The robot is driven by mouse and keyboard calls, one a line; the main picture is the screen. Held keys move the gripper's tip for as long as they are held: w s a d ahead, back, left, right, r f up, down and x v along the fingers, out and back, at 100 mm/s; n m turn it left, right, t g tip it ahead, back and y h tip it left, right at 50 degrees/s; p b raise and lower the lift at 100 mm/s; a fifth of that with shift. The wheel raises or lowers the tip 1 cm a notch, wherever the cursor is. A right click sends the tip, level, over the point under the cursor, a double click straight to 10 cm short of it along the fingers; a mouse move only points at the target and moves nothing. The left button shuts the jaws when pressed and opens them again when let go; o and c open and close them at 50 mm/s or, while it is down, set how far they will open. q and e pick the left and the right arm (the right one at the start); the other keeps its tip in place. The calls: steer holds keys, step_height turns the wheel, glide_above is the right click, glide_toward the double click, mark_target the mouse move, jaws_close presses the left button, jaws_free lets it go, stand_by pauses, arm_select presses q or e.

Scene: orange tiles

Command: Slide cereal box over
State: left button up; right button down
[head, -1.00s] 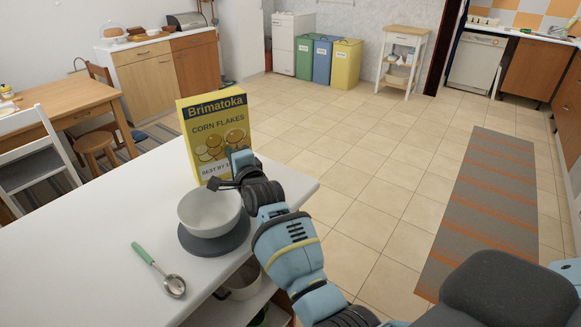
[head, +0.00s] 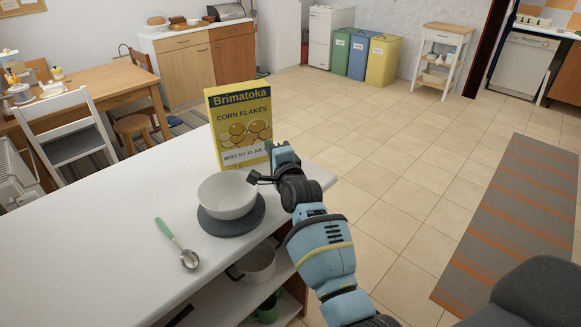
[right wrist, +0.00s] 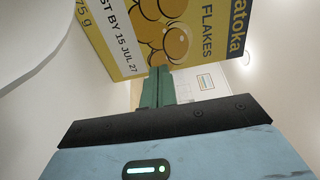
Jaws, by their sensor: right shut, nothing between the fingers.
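The yellow and blue cereal box (head: 238,125) stands upright on the white counter, behind the bowl in the head view. My right gripper (head: 268,163) is shut and empty at the lower right edge of the box, close to its front. In the right wrist view the box (right wrist: 150,35) fills the top, seen sideways, and the shut green fingers (right wrist: 157,88) point toward its edge. I cannot tell whether they touch it. My left gripper is not in view.
A white bowl (head: 227,195) sits on a round grey mat (head: 232,227) in front of the box, just left of my right gripper. A green-handled ladle (head: 178,245) lies on the counter (head: 110,265). The counter is clear left of the box; its right edge is close.

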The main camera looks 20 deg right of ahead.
steer(key=shift+s+a+p, duration=0.15)
steer(key=shift+s, duration=1.85)
steer(key=shift+s+a+p, duration=0.15)
steer(key=shift+s, duration=1.8)
